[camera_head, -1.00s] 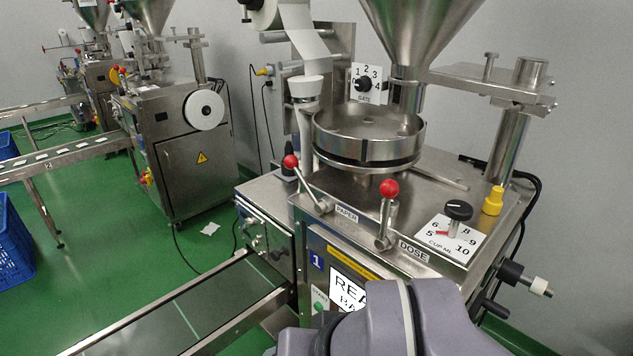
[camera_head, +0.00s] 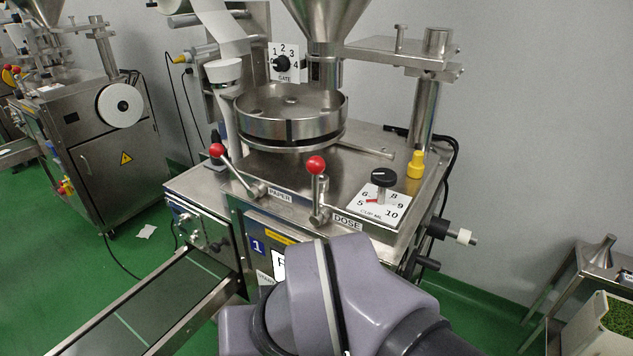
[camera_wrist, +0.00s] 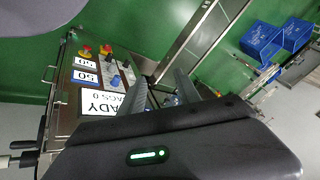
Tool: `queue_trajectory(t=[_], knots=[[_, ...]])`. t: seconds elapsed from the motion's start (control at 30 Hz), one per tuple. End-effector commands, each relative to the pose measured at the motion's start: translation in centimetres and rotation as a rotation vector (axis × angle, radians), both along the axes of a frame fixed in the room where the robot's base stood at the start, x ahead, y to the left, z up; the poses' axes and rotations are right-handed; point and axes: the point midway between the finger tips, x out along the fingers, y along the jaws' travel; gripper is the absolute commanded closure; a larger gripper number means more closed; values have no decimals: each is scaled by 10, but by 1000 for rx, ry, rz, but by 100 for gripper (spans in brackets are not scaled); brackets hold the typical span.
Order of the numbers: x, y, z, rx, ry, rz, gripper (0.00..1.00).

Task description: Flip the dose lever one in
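The dose lever is a metal stick with a red ball knob (camera_head: 316,166), upright at the front edge of the machine top, left of the DOSE label (camera_head: 348,222). A second red-knobbed lever (camera_head: 217,150) leans to the left by the PAPER label (camera_head: 280,194). In the head view my purple-grey arm stands in front of the machine, below the dose lever, and my gripper is hidden. In the wrist view my gripper (camera_wrist: 160,80) has its two fingers apart with nothing between them. Neither lever can be made out there.
A cup dial (camera_head: 383,178) and a yellow cap (camera_head: 415,164) are right of the dose lever. The round metal pan (camera_head: 292,122) is behind it. A conveyor (camera_head: 150,305) runs to the lower left. The wrist view shows the panel's READY screen (camera_wrist: 102,101) and blue crates (camera_wrist: 262,40).

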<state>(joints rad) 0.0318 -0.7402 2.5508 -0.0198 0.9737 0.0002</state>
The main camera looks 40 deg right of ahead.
Motion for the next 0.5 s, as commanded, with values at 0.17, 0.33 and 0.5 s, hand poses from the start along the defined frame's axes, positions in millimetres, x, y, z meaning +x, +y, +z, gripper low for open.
queue_trajectory(t=[0.17,0.33,0.5], knots=[[34,-55,86,89,89,-269,98],[60,-150,160,245,165,-622,100],[56,-232,195,377,188,-878,100]])
